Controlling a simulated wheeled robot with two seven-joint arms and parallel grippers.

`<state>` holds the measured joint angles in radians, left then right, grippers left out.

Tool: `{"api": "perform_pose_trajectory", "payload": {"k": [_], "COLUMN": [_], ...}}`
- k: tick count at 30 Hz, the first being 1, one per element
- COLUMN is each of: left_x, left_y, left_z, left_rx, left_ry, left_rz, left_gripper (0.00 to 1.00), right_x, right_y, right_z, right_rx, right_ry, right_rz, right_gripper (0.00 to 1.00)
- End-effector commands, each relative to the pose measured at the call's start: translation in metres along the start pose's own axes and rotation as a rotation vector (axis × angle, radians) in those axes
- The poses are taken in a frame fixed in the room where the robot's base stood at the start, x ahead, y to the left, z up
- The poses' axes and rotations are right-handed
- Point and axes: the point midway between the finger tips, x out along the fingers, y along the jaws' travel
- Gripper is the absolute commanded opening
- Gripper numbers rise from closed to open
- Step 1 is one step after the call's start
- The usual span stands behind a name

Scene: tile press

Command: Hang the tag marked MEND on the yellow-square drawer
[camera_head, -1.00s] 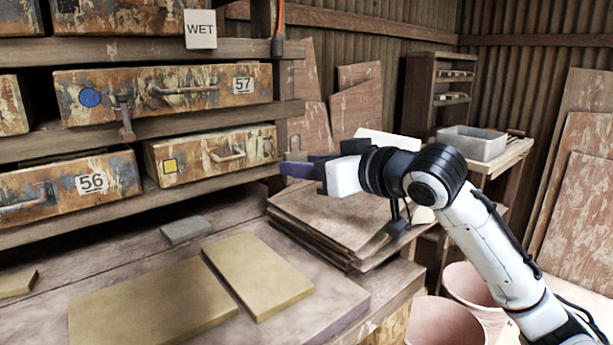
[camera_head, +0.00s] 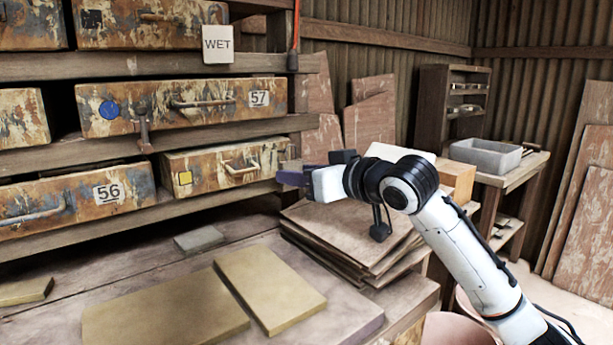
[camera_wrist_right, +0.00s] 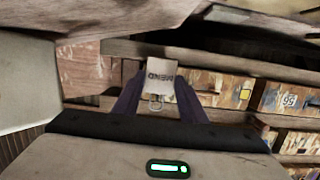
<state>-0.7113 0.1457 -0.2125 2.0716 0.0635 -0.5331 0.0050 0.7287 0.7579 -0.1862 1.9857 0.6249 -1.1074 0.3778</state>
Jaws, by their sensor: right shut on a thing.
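The MEND tag (camera_wrist_right: 160,82), a small pale tag, appears upside down between my right gripper's purple fingers in the right wrist view, with a metal ring (camera_wrist_right: 155,104) at its lower edge there. My right gripper (camera_head: 292,176) is shut on this tag, at the right end of the yellow-square drawer (camera_head: 212,173) in the head view. That drawer is rusty, with a yellow square (camera_head: 185,178) on the left and a handle (camera_head: 240,167) on its front. The square also shows in the right wrist view (camera_wrist_right: 244,94). I cannot tell whether the gripper touches the drawer. My left gripper is not in view.
A WET tag (camera_head: 217,44) hangs above the blue-circle drawer 57 (camera_head: 185,113). A hook-like piece (camera_head: 144,132) hangs below that drawer's front. Drawer 56 (camera_head: 70,203) is at left. Stacked boards (camera_head: 345,232) lie under my right gripper; tan slabs (camera_head: 268,280) lie on the bench.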

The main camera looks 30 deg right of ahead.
Motion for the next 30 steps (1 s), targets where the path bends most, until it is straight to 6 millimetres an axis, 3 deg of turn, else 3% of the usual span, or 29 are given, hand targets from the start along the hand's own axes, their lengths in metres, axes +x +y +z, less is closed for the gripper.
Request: {"api": "perform_pose_trajectory", "payload": {"k": [9,15,30], "left_x": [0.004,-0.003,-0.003], "left_y": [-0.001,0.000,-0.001], "left_z": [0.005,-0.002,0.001], "left_rx": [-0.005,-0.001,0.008], "left_ry": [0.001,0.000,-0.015], "left_rz": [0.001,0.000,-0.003], "left_gripper": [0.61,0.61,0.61], "right_x": [0.020,0.028,0.033], "right_y": [0.000,-0.001,0.000], "right_z": [-0.001,0.001,0.005], "right_rx": [0.000,0.000,-0.001], "right_ry": [0.002,-0.001,0.001], "right_rz": [-0.001,-0.001,-0.001], "right_gripper": [0.05,0.05,0.05]}}
